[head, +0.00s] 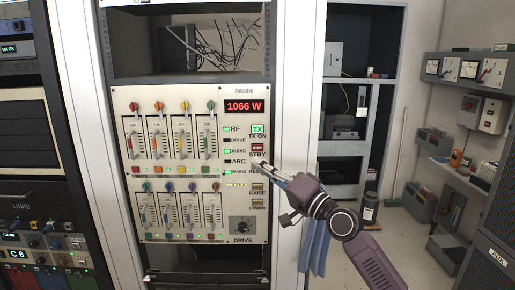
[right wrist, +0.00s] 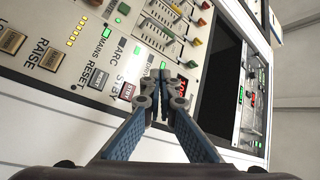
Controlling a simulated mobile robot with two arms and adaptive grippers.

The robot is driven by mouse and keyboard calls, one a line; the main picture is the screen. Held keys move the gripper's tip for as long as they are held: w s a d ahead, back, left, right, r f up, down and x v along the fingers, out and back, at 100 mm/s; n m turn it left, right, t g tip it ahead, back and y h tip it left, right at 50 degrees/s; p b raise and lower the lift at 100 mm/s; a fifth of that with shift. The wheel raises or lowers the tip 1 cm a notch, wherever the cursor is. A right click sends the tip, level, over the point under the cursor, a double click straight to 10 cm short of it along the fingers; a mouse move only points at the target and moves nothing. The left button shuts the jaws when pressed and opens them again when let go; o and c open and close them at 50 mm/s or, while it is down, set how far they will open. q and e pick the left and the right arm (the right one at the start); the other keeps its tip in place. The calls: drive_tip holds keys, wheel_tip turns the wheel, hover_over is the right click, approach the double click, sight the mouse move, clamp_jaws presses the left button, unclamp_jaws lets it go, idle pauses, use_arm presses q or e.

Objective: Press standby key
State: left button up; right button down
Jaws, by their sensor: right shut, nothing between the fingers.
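The standby key is a small dark red key (head: 257,147) in the key column of the transmitter panel, with STBY printed below it. It also shows in the right wrist view (right wrist: 128,92), just left of the fingers. My right gripper (head: 262,165) is shut and empty, its tips in front of the panel just below the standby key in the head view. It partly hides the reset key area there. In the right wrist view the closed fingertips (right wrist: 160,78) lie right of the standby key. Contact with the panel cannot be told. My left gripper is not in view.
The lit green TX key (head: 258,130) sits above the standby key, below the red 1066 W display (head: 244,106). Raise (head: 257,188) and lower keys and a drive knob (head: 241,226) are lower down. Coloured sliders (head: 158,140) fill the left. A white rack post (head: 298,120) stands right.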

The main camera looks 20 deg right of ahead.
sight(257, 147)
drive_tip(key=w+b, duration=0.2)
drive_tip(key=w+d+b, duration=0.1)
drive_tip(key=w+b, duration=0.2)
drive_tip(key=w+d+b, duration=0.1)
drive_tip(key=w+b, duration=0.2)
drive_tip(key=shift+w+d+f, duration=0.15)
drive_tip(key=shift+d, duration=0.05)
drive_tip(key=shift+w, duration=0.1)
drive_tip(key=shift+b, duration=0.3)
idle(1.1)
drive_tip(key=shift+w+d+b, duration=0.1)
drive_tip(key=shift+w+b, duration=0.1)
drive_tip(key=shift+b, duration=0.1)
drive_tip(key=shift+w, duration=0.2)
